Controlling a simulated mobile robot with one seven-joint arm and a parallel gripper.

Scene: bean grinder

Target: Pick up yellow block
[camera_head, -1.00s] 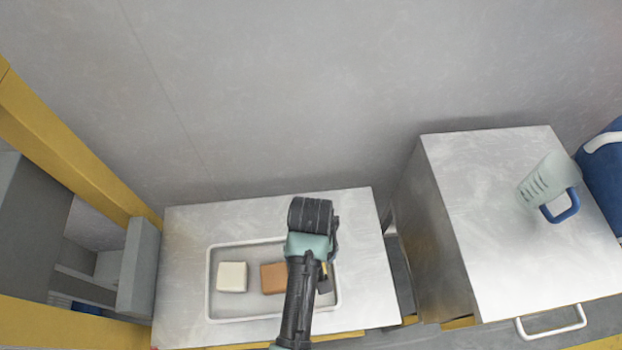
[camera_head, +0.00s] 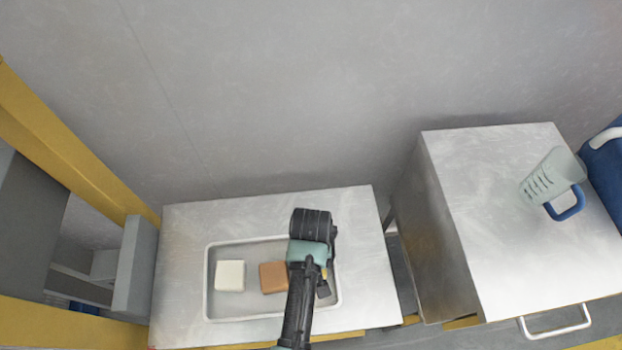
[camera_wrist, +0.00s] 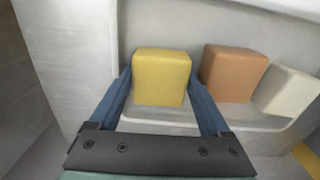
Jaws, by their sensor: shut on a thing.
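The yellow block (camera_wrist: 160,79) sits between the two blue fingers of my gripper (camera_wrist: 162,92) in the wrist view, with a finger against each side. My gripper is shut on it. In the head view my arm and gripper (camera_head: 322,285) cover the right part of the tray, and most of the yellow block is hidden there. I cannot tell whether the block touches the tray floor.
The pale tray (camera_head: 209,300) on the metal table (camera_head: 180,250) also holds an orange-brown block (camera_head: 273,277) and a cream block (camera_head: 230,275) to the left. A taller metal cabinet (camera_head: 490,200) with a blue-handled measuring cup (camera_head: 545,178) stands to the right.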

